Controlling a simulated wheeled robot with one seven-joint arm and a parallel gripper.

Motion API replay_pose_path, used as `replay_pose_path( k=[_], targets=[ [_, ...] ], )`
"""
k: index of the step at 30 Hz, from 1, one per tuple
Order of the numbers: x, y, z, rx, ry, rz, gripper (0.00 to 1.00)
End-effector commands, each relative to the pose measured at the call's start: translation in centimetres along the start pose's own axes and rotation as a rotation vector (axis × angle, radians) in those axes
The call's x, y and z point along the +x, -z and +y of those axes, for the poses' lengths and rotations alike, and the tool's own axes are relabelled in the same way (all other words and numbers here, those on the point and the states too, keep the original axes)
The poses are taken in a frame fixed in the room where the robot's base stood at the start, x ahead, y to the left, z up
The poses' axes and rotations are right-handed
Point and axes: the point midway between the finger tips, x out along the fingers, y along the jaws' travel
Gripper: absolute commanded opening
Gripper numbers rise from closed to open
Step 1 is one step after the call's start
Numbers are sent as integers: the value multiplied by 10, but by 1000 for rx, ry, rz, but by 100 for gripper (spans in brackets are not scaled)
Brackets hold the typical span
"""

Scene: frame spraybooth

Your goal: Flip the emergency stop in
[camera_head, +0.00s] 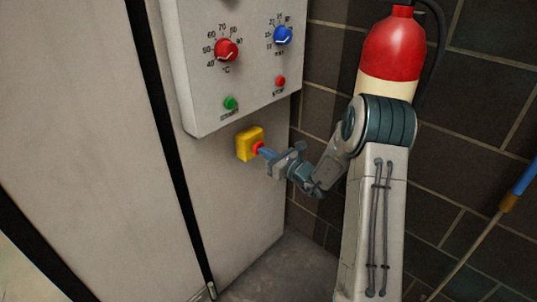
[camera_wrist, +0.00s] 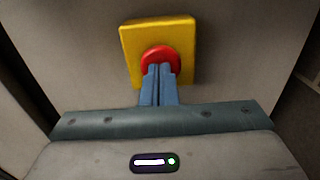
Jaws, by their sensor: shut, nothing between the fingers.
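The emergency stop is a red round button (camera_head: 257,148) on a yellow box (camera_head: 245,143), mounted on the pale booth wall below the control panel. In the wrist view the red button (camera_wrist: 161,54) stands in the middle of the yellow box (camera_wrist: 184,38). My gripper (camera_head: 263,152) has its blue fingers shut, with nothing between them. In the wrist view the fingertips (camera_wrist: 160,68) overlap the lower part of the button. They are at its face or very close to it; I cannot tell if they touch. The fingers hide the button's lower middle.
Above the box hangs a control panel (camera_head: 200,72) with a red dial, a blue dial, and green and red buttons. A red and cream extinguisher (camera_head: 396,45) is behind my arm by the dark tiled wall. A blue-handled pole (camera_head: 525,178) leans at the right.

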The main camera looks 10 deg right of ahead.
Motion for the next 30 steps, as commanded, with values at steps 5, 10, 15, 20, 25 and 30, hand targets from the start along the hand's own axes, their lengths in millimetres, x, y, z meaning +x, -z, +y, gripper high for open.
replay_pose_path(
  k=[5, 10, 15, 20, 25, 30],
  targets=[
    [-4, -2, 1, -1, -4, -4, 0],
    [-28, -1, -3, 0, -3, -2, 0],
    [-68, -2, -3, 0, -3, -1, 0],
    [-103, -2, -5, 1, -1, -2, 0],
    [-125, -1, -5, -1, -1, -2, 0],
    [-132, -1, -4, 0, -5, -2, 0]
  ],
)
